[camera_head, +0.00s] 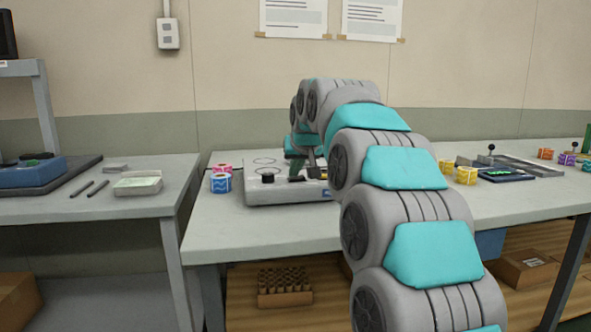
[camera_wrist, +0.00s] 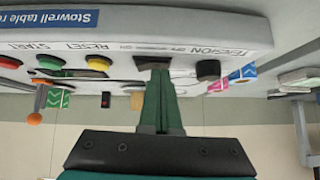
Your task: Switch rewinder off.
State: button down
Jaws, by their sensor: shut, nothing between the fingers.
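The rewinder (camera_head: 258,192) is a light grey box on the middle table, partly hidden behind my arm. In the wrist view its panel (camera_wrist: 215,35) carries a blue name label, START, RESET and TENSION markings, a green button (camera_wrist: 50,62), a yellow button (camera_wrist: 97,63) and a black knob (camera_wrist: 208,70). A dark switch (camera_wrist: 154,61) sits between the yellow button and the knob. My gripper (camera_wrist: 156,76) is shut and empty, its green fingertips right at this switch. They overlap its edge in the picture; whether they touch I cannot tell. In the head view my gripper (camera_head: 311,166) is over the rewinder.
A left table (camera_head: 130,208) stands close by, with a small gap between. The middle table's front left is clear.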

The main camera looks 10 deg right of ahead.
jog(key=shift+f, duration=0.15)
jog(key=shift+d, duration=0.85)
jog(key=shift+r, duration=0.25)
jog(key=shift+r+p, duration=0.4)
jog(key=shift+p, duration=0.05)
jog(key=r, duration=0.1)
jog(key=r+p, duration=0.1)
jog(key=r, duration=0.2)
jog(key=shift+s+d, duration=0.3)
jog(key=shift+d, duration=0.05)
jog(key=v, duration=0.8)
jog(key=shift+s+d+r, duration=0.15)
jog(key=shift+s+d, duration=0.05)
jog(key=shift+s, duration=0.2)
jog(key=shift+w+a+b, duration=0.1)
jog(key=shift+a+b, duration=0.1)
jog(key=shift+b, duration=0.1)
